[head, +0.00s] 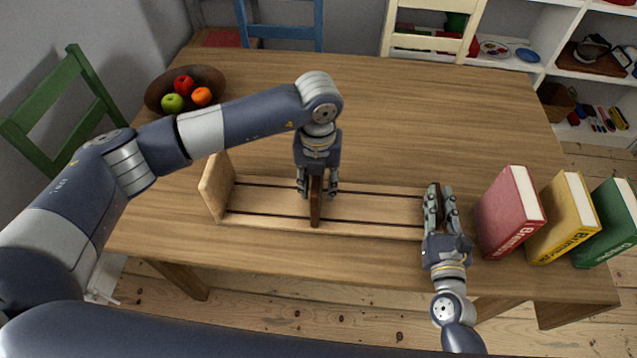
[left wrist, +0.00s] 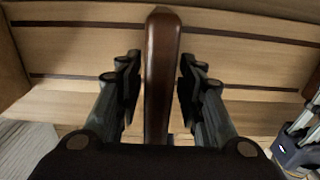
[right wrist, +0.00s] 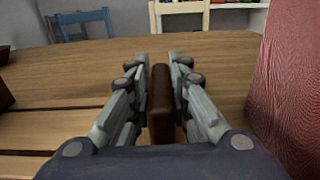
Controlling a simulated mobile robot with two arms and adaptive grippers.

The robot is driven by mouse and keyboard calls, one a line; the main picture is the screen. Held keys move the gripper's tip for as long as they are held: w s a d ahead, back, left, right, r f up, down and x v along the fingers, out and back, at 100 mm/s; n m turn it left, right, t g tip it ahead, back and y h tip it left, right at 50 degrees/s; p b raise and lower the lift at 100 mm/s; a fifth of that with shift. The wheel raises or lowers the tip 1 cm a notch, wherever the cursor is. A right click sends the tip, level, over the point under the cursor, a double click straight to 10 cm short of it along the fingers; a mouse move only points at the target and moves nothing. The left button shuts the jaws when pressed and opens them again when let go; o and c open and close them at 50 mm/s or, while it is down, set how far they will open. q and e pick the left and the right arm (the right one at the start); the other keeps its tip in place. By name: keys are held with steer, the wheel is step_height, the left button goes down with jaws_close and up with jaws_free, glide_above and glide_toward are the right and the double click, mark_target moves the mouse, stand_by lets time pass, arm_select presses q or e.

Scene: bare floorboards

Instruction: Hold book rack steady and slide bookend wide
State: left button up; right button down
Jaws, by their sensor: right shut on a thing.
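The wooden book rack (head: 265,203) lies on the table, with a light upright end panel (head: 216,187) at its left and two dark grooves along its base. A dark brown bookend (head: 316,212) stands upright across the middle of the base. My left gripper (head: 318,188) is over it, open, with one finger on each side; the left wrist view shows gaps beside the bookend (left wrist: 162,80). My right gripper (head: 439,192) is at the rack's right end, shut on a dark brown end piece (right wrist: 161,105). My fingers mostly hide that piece in the head view.
Red (head: 508,215), yellow (head: 563,220) and green (head: 607,225) books stand on the table right of my right gripper, the red one close to it. A fruit bowl (head: 157,97) stands at the back left. The table behind the rack is clear.

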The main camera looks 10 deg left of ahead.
arm_select(q)
step_height(320, 180, up, 12)
steer(key=shift+f, duration=0.2)
arm_select(e)
steer(key=shift+d, duration=0.15)
steer(key=c, duration=1.4)
jaws_free()
arm_select(q)
steer(key=shift+d, duration=0.1)
arm_select(e)
steer(key=shift+s, duration=0.15)
